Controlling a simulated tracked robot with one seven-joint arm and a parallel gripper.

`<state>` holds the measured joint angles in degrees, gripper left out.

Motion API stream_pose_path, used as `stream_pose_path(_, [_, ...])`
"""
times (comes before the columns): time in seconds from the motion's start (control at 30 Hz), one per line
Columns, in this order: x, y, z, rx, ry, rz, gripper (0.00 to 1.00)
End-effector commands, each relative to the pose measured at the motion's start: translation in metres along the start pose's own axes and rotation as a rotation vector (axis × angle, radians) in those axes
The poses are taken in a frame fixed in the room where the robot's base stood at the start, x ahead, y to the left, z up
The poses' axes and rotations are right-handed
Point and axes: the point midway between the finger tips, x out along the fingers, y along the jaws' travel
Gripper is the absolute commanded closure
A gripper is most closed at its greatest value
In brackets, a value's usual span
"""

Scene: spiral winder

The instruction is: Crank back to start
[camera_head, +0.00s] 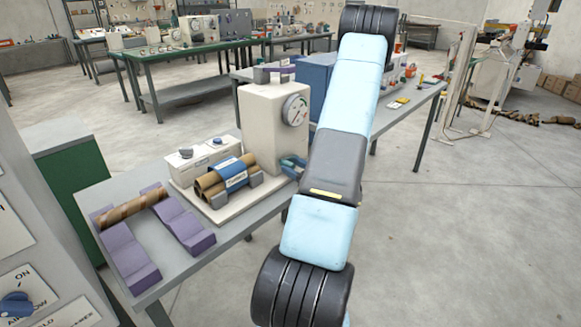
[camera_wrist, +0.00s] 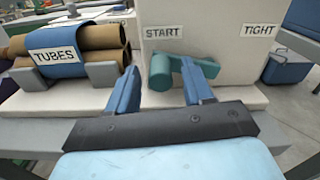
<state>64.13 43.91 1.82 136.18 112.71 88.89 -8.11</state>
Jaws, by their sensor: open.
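The cream winder box (camera_head: 262,125) stands on a white base plate, and its lower front is partly behind my arm. In the wrist view, the teal crank (camera_wrist: 160,74) is on the box's face, its round handle below the START label (camera_wrist: 163,32). Its arm runs right, passing behind my right finger. The TIGHT label (camera_wrist: 261,29) is farther right. My gripper (camera_wrist: 161,70) is open, one blue finger on each side of the handle; contact is not clear.
Brown tubes (camera_head: 210,183) in a blue wrap labelled TUBES lie in a grey cradle left of the crank. Purple blocks (camera_head: 186,225) hold another tube at the bench's left end. A round dial (camera_head: 295,110) is on the box.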

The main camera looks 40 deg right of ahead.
Motion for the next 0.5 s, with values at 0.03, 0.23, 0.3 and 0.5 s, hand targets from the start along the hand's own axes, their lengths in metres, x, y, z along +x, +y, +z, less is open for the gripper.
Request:
stream_pose_path(0.03, [0.005,0.0004,0.0,0.0,0.0,0.002,0.49])
stream_pose_path(0.23, [0.0141,-0.0001,-0.0002,0.0,0.001,0.0,0.49])
stream_pose_path(0.3, [0.0148,0.0,-0.0001,0.0,0.001,0.0,0.49])
stream_pose_path(0.5, [0.0148,0.0003,-0.0001,0.0,0.001,0.0,0.5])
